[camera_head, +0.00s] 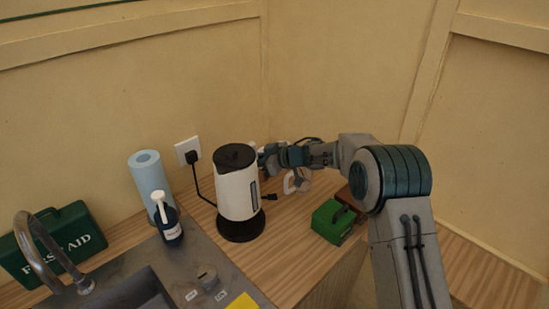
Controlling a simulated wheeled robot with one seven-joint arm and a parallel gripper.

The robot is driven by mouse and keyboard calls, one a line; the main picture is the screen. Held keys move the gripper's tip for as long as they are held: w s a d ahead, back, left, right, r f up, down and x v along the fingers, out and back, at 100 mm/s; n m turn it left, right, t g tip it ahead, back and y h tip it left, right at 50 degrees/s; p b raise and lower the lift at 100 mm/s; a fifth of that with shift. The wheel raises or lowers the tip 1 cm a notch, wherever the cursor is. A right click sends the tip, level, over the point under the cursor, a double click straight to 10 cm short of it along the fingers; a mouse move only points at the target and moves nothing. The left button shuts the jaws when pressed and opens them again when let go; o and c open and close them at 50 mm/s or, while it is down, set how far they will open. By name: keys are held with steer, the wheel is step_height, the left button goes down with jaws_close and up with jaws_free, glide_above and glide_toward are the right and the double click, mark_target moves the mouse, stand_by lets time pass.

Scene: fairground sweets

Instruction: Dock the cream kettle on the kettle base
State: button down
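The cream kettle (237,191) has a black lid and a dark window strip on its right side. It looks upright over the round black kettle base (240,231) on the wooden counter. I cannot tell from this view whether it is fully seated or just above the base. My gripper (264,160) is at the upper right side of the kettle, close to or touching it. The fingers and the kettle's handle are mostly hidden, so I cannot see whether they are shut on it.
A black cord runs from the wall socket (188,150) behind the kettle. A blue paper roll (150,178) and a pump bottle (168,228) stand left. A green box (333,221) sits right, a white ring-shaped thing (291,183) behind. The sink tap (39,249) and first-aid case (80,235) are far left.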

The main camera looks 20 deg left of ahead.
steer(key=shift+a, duration=0.2)
step_height(320, 180, down, 6)
steer(key=b, duration=0.6)
steer(key=shift+d+r, duration=0.1)
steer(key=shift+r, duration=0.05)
steer(key=shift+p, duration=1)
stand_by(0.8)
steer(key=shift+f, duration=0.6)
stand_by(0.4)
steer(key=c, duration=1.6)
jaws_free()
steer(key=shift+f, duration=0.1)
steer(key=shift+d, duration=0.1)
